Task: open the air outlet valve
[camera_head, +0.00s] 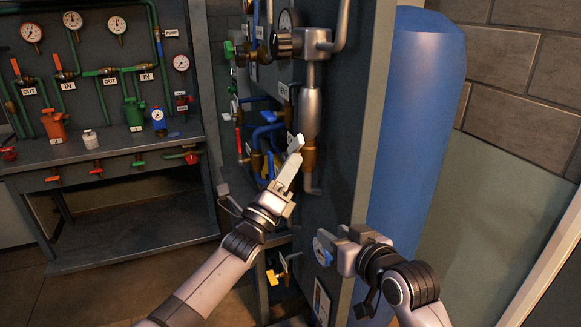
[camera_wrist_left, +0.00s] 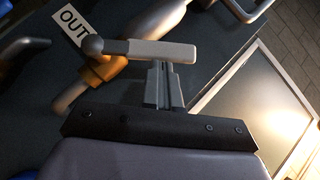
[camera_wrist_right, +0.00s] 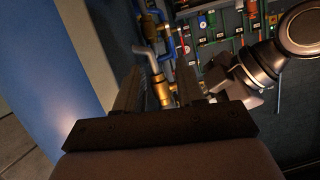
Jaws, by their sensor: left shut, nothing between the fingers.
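The outlet valve, a brass body (camera_wrist_left: 88,82) with a pale grey lever (camera_wrist_left: 160,50), is in the left wrist view beside an OUT label (camera_wrist_left: 73,25). The lever lies across the picture, just beyond my left fingertips (camera_wrist_left: 162,68). Whether they touch it I cannot tell. In the head view, my left gripper (camera_head: 288,168) is shut and empty at the valve panel, with the lever's pale end (camera_head: 296,143) at its tips. My right gripper (camera_head: 338,243) is open and empty, lower right before the panel's side. Its fingers are apart in the right wrist view (camera_wrist_right: 160,85).
A large blue cylinder (camera_head: 415,120) stands right of the grey panel (camera_head: 345,150). Blue pipes and a silver filter body (camera_head: 310,105) crowd the space around the left gripper. A bench (camera_head: 110,155) with gauges and valves stands at left. Floor at lower left is clear.

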